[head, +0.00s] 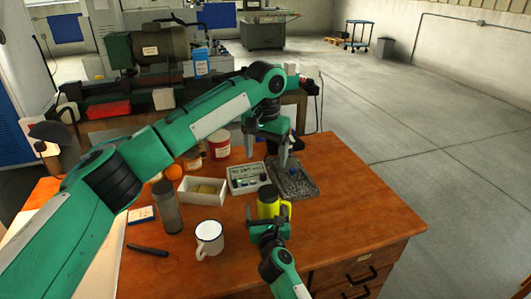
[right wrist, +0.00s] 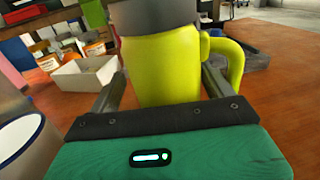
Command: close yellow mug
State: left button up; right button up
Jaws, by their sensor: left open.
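The yellow mug (head: 268,203) stands upright near the middle of the wooden table, with its handle on the right. In the right wrist view the mug (right wrist: 165,70) has a dark grey upper part; I cannot tell whether that is a lid. My right gripper (head: 268,222) has a finger on each side of the mug's body and appears closed on it, the handle lying outside the right finger. My left gripper (head: 267,152) is open and empty, pointing down above the table, beyond the mug.
A white mug (head: 209,239) stands left of the yellow mug, with a grey cylinder (head: 167,207) behind it. A white open box (head: 202,191), a meter (head: 248,178) and a dark tray (head: 293,182) lie farther back. A marker (head: 148,250) lies left. The table's right side is clear.

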jog(key=s, duration=0.4)
jog(key=s+d, duration=0.1)
jog(key=s, duration=0.4)
jog(key=s+d, duration=0.1)
jog(key=s, duration=0.3)
jog(key=shift+s+d, duration=0.1)
jog(key=shift+s, duration=0.25)
